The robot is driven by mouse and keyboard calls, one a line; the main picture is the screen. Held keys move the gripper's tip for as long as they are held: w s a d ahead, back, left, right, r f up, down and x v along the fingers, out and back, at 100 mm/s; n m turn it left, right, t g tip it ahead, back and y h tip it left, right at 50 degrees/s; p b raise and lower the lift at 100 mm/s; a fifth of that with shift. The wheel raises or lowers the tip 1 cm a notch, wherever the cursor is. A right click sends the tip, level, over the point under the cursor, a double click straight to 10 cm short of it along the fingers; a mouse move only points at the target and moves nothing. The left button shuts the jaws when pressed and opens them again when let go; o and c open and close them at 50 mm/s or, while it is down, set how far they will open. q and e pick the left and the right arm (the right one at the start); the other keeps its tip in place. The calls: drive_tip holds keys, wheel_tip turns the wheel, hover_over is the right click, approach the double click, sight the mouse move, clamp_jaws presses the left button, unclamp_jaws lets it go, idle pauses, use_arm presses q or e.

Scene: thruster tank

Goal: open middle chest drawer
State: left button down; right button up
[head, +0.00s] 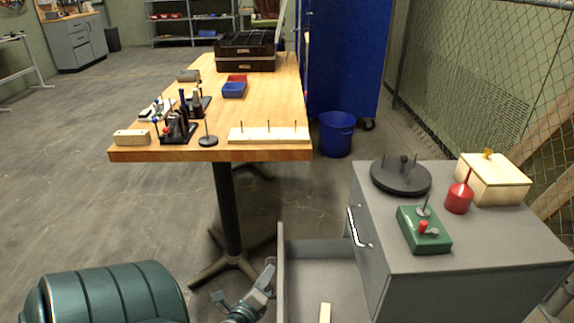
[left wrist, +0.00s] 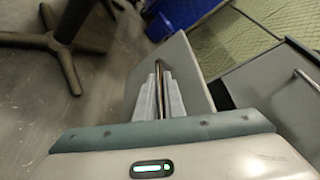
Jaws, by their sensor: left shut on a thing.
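The grey chest (head: 470,260) stands at the right. Its upper drawer, with a pale handle (head: 357,227), is shut. Below it a grey drawer (head: 318,270) stands pulled out, with its front panel (head: 281,280) well away from the chest. My left gripper (head: 266,278) is at the outer side of that panel. In the left wrist view the panel (left wrist: 182,62) rises beyond the fingers, and my left gripper (left wrist: 159,92) is shut on a thin bar, the drawer's handle, mostly hidden between the fingers. My right gripper is not in view.
A wooden block (head: 325,312) lies in the open drawer. On the chest stand a dark round stand (head: 400,178), a green box (head: 425,236), a red oil can (head: 459,195) and a wooden box (head: 494,180). A workbench (head: 262,105) and blue bin (head: 336,136) are behind.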

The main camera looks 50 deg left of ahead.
use_arm(q)
drive_tip(key=shift+s+a, duration=0.9)
drive_tip(key=shift+s, duration=0.15)
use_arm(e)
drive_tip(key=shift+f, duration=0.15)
use_arm(q)
drive_tip(key=c, duration=2.1)
unclamp_jaws()
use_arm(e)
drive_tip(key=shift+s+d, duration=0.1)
